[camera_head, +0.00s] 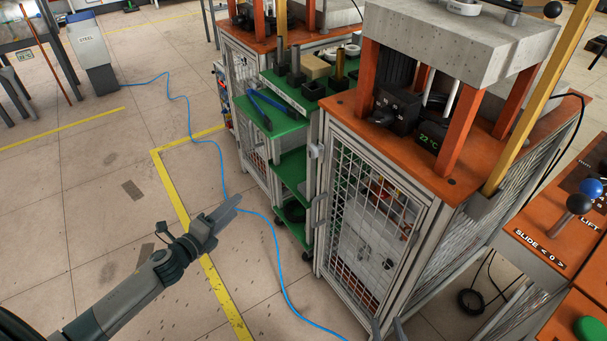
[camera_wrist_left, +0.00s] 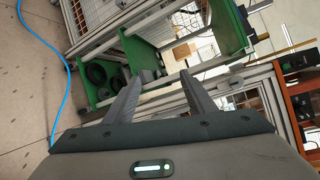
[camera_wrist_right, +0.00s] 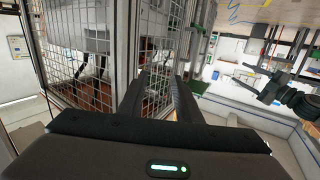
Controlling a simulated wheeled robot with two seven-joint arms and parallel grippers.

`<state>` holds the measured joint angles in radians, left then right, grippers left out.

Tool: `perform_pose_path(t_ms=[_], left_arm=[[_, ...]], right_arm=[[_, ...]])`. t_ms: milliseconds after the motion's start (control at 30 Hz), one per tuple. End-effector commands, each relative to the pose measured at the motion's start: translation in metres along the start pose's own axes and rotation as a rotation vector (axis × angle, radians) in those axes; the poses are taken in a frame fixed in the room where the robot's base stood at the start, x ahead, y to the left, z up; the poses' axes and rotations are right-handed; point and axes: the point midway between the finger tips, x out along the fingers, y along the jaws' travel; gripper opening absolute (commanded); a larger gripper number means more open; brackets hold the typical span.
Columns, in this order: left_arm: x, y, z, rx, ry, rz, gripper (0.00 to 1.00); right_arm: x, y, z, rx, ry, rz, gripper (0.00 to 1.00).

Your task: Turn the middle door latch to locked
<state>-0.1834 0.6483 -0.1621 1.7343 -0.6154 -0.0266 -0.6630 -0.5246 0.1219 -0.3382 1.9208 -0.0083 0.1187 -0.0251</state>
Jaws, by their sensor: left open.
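The mesh door (camera_head: 365,220) of the near orange-topped cabinet is closed. A pale grey fitting (camera_head: 316,151) sits high on its left edge, and a smaller dark fitting (camera_head: 320,198) sits lower on that edge; I cannot tell which is the middle latch or how it is turned. My left gripper (camera_head: 236,205) is open and empty, left of the cabinet and apart from it. My right gripper (camera_head: 388,328) shows only its fingertips at the bottom edge, low in front of the door. In the right wrist view its spread fingers (camera_wrist_right: 158,85) are empty beside a mesh panel (camera_wrist_right: 95,90).
A green shelf unit (camera_head: 290,165) with tools stands left of the cabinet. A second orange-topped cabinet (camera_head: 250,40) is behind it. A blue cable (camera_head: 222,165) runs over the floor. An orange control panel (camera_head: 560,235) is at the right. The floor at left is mostly clear.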

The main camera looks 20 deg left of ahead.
Motion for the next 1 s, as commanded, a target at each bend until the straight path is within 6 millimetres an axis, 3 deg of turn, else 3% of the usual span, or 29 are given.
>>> perform_pose_path(t_ms=[200, 300, 433, 600, 1000], left_arm=[[0.007, -0.087, 0.005, 0.665, 0.104, -0.269, 0.5], [0.0, -0.116, -0.003, 0.92, 0.132, -0.366, 0.5], [-0.009, -0.14, -0.014, 1.151, 0.154, -0.452, 0.5], [-0.015, -0.153, -0.02, 1.273, 0.162, -0.498, 0.5], [-0.014, -0.154, -0.02, 1.274, 0.161, -0.497, 0.5]], right_arm=[[-0.025, -0.02, -0.089, 0.021, 0.356, -0.029, 0.31], [-0.045, -0.025, -0.128, 0.034, 0.491, -0.036, 0.31], [-0.068, -0.027, -0.164, 0.047, 0.612, -0.038, 0.31], [-0.082, -0.028, -0.184, 0.055, 0.676, -0.038, 0.31], [-0.082, -0.028, -0.186, 0.056, 0.675, -0.038, 0.31]])
